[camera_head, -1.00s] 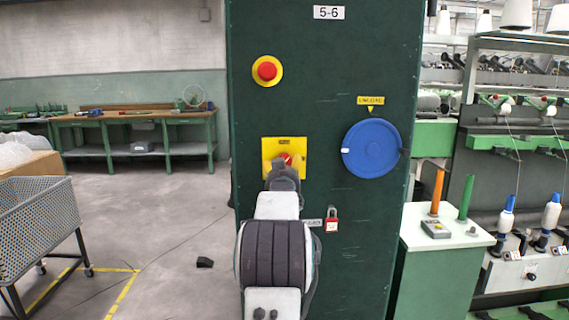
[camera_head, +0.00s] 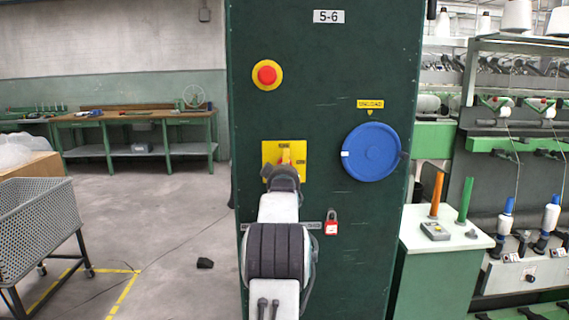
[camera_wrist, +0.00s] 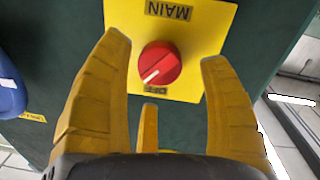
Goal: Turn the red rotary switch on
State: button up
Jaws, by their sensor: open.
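The red rotary switch (camera_wrist: 160,63) is a round knob on a yellow plate (camera_wrist: 205,25) marked MAIN and OFF; the lettering appears upside down in the wrist view. The knob's white line points to the lower left there, towards the OFF side. My gripper (camera_wrist: 165,50) is open, with yellow fingers on both sides of the knob and a third finger below it. No contact with the knob shows. In the head view the plate (camera_head: 268,150) is on the dark green panel, and my gripper (camera_head: 285,160) hides the knob.
The panel (camera_head: 325,100) also carries a red emergency button (camera_head: 267,75), a blue wheel (camera_head: 371,152) and a red padlock (camera_head: 331,222). A mesh cart (camera_head: 35,215) stands at left. A green cabinet (camera_head: 445,245) stands right of the panel.

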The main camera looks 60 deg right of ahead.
jog(key=shift+p+x, duration=0.65)
jog(key=shift+x, duration=1.15)
jog(key=shift+o, duration=0.2)
jog(key=shift+s, duration=0.1)
jog(key=c, duration=1.2)
